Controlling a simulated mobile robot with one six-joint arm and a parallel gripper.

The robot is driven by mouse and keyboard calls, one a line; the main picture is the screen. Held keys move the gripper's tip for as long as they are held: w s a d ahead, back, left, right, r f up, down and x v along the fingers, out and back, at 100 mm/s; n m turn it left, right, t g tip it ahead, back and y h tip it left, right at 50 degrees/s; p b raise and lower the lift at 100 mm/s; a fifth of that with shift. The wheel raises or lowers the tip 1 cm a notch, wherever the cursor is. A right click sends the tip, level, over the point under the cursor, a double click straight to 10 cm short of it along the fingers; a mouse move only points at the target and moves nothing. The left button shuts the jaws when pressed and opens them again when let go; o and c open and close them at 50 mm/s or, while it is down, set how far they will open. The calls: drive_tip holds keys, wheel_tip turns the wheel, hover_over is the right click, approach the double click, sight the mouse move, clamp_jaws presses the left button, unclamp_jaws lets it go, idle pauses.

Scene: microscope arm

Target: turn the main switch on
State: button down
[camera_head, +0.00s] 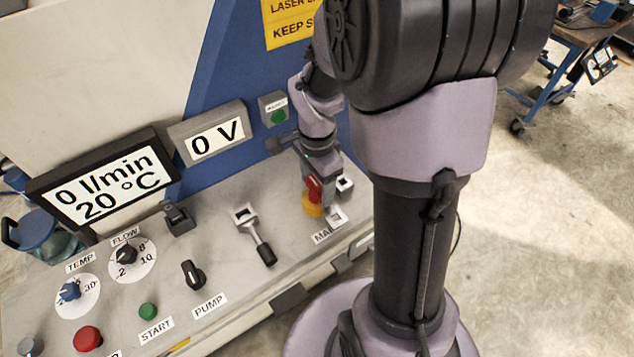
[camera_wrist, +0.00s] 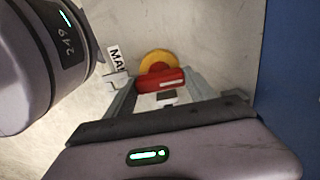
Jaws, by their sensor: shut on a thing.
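The main switch is a red handle (camera_head: 313,189) on a yellow round base (camera_head: 312,209), at the right end of the sloping grey panel. In the wrist view the red handle (camera_wrist: 160,80) lies crosswise in front of the yellow base (camera_wrist: 155,61). My gripper (camera_wrist: 155,86) is shut on the red handle, with a grey finger at each side of it. In the head view my gripper (camera_head: 322,183) reaches down to the switch from above. The "MAIN" label (camera_head: 326,236) beside the switch is partly covered.
A black-handled lever (camera_head: 260,244) stands left of the switch. Further left are the PUMP knob (camera_head: 193,274), green START button (camera_head: 148,311), red button (camera_head: 87,339) and FLOW dial (camera_head: 127,255). The voltage display (camera_head: 214,143) reads 0 V; the flow display (camera_head: 109,186) reads 0 l/min, 20 °C.

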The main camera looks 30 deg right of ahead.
sight(317, 185)
drive_tip(key=shift+c, duration=1.6)
unclamp_jaws()
wheel_tip(317, 185, up, 18)
drive_tip(key=p, duration=0.6)
drive_tip(key=shift+f+p, duration=0.25)
drive_tip(key=shift+p, duration=0.05)
drive_tip(key=s+a+n+t+y+b, duration=0.2)
drive_tip(key=s+a+n+t+b, duration=0.3)
drive_tip(key=s+a+n, duration=0.6)
drive_tip(key=a+n+b, duration=0.2)
drive_tip(key=a, duration=0.1)
drive_tip(key=shift+a+f+t, duration=0.3)
drive_tip(key=shift+a+t, duration=0.05)
drive_tip(key=shift+t, duration=0.05)
